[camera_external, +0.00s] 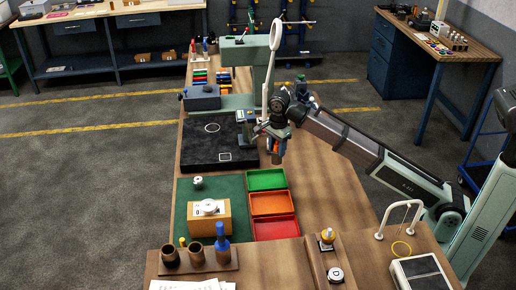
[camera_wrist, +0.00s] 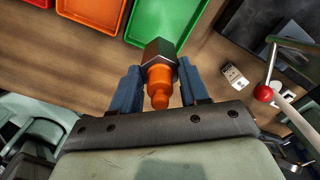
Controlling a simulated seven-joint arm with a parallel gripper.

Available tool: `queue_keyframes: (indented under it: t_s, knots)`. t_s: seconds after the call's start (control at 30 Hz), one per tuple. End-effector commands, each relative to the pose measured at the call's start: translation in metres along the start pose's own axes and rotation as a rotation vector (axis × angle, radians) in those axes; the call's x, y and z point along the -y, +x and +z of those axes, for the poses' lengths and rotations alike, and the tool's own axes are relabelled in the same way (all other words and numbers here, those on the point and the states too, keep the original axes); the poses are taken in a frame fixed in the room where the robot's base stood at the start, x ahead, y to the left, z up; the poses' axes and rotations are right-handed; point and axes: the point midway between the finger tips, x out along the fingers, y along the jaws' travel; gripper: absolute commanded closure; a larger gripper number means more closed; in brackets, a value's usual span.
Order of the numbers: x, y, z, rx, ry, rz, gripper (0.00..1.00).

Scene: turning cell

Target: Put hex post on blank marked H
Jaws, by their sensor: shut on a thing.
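The hex post (camera_wrist: 159,78) is orange with a dark six-sided end and shows in the middle of the wrist view. My gripper (camera_wrist: 158,88) is shut on it, with one blue finger on each side. In the external view my gripper (camera_external: 276,146) hangs above the wooden bench, to the right of the black slab and beyond the red and green trays. The post is small and partly hidden by the fingers there. A pale round blank (camera_external: 335,273) sits on a wooden strip at the front. Its mark is too small to read, and I cannot pick out the H.
Green (camera_external: 266,179), orange (camera_external: 272,204) and red (camera_external: 276,228) trays stand in a column. The black slab (camera_external: 195,156) bears white outlines. A wooden block (camera_external: 210,221) with a gauge sits on the green mat. A pale green machine column (camera_external: 259,70) rises behind. Bare bench lies right of the trays.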

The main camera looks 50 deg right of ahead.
Motion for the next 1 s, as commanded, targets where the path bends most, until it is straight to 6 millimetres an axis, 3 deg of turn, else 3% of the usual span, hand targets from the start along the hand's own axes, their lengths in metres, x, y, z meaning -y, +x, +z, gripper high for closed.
queue_keyframes:
  t_s: [0.03,0.37,0.7,0.9,1.0]
  knots:
    - [-0.004,-0.004,0.018,0.001,-0.025,-0.002,1.00]
    - [-0.029,-0.028,0.126,0.007,-0.170,-0.009,1.00]
    - [-0.051,-0.069,0.250,0.012,-0.316,-0.014,1.00]
    - [-0.047,-0.096,0.309,0.012,-0.387,-0.014,1.00]
    - [-0.034,-0.107,0.325,0.011,-0.407,-0.012,1.00]
